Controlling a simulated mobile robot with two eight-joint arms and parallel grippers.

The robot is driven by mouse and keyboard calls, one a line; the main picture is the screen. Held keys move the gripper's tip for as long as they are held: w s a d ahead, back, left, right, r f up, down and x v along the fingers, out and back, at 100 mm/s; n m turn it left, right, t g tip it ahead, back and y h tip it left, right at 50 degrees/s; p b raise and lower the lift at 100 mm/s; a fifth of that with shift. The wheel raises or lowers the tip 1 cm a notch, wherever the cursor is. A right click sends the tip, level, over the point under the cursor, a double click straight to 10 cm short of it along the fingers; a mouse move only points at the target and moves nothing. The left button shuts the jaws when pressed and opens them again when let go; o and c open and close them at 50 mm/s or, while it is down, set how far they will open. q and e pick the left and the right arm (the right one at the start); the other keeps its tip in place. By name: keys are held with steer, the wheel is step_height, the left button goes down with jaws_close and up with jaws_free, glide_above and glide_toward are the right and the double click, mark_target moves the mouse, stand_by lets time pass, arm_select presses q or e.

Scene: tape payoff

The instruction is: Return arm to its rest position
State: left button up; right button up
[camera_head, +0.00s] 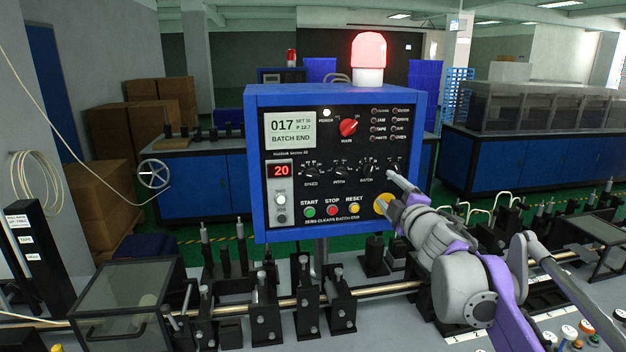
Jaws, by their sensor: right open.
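My right arm (470,275), grey and purple, reaches in from the lower right. Its right gripper (388,188) is open, with its fingers in front of the lower right part of the blue control box (250,170). One grey finger points up and left near the right-hand knobs. Nothing is visibly held. The panel display (290,132) reads 017 and BATCH END, and the red lamp (369,50) on top is lit. My left gripper is not in view.
Below the box, a bench carries a long metal rod (230,311), dark brackets (341,308) and a clear-sided case (128,300). More fittings and buttons (569,332) lie around my right arm at lower right. Cardboard boxes (110,150) and blue cabinets (490,165) stand behind.

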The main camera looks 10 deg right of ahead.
steer(key=s+a+f+m+g, duration=0.4)
steer(key=s+a+f, duration=0.1)
steer(key=s+f, duration=0.6)
steer(key=s+a+f+m+g, duration=0.4)
steer(key=s+f, duration=0.7)
steer(key=f, duration=0.3)
steer(key=s+a+f+m+g+y, duration=0.1)
steer(key=s+a+f+m+g, duration=0.3)
steer(key=s+f, duration=0.7)
step_height(320, 180, down, 2)
steer(key=shift+a+f+m+g, duration=0.3)
steer(key=shift+a+m, duration=0.6)
steer(key=shift+m, duration=0.3)
steer(key=shift+r, duration=0.1)
